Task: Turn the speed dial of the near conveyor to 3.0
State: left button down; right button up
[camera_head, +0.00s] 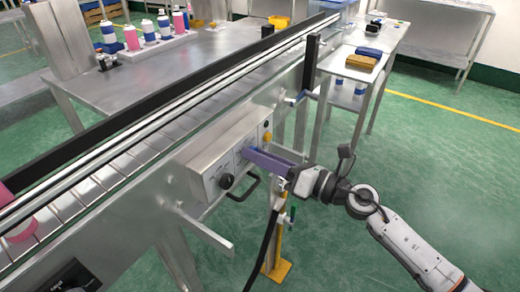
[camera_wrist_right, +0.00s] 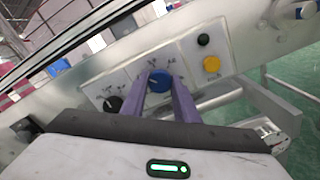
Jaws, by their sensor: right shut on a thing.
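The near conveyor (camera_head: 110,190) runs diagonally across the head view. Its control box (camera_head: 210,155) is on its side and also shows in the right wrist view (camera_wrist_right: 130,82). The box carries a blue dial (camera_wrist_right: 158,79) with printed scale marks too small to read, and a black knob (camera_wrist_right: 112,104) to its left. My right gripper (camera_head: 247,152) reaches the box from the right. Its purple fingers are shut on the blue dial, one on each side. In the head view the fingers hide this dial. My left gripper is not in view.
A yellow button (camera_wrist_right: 211,64) and a dark button (camera_wrist_right: 204,40) sit right of the blue dial. A black handle (camera_head: 243,190) and metal brackets stick out below the box. A pink can (camera_head: 18,222) stands on the belt. Green floor is open at right.

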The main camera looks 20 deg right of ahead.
pick_arm(q)
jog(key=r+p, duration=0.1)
jog(key=p, duration=0.1)
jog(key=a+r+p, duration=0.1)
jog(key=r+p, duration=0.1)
jog(key=p, duration=0.1)
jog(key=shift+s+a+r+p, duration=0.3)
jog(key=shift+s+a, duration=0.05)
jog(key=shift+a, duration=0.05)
pick_arm(e)
jog(key=m, duration=0.8)
jog(key=shift+f+m, duration=0.1)
jog(key=shift+m, duration=0.2)
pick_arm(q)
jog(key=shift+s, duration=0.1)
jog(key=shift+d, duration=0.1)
pick_arm(e)
jog(key=o, duration=1.1)
jog(key=shift+c, duration=0.2)
jog(key=shift+d, duration=0.1)
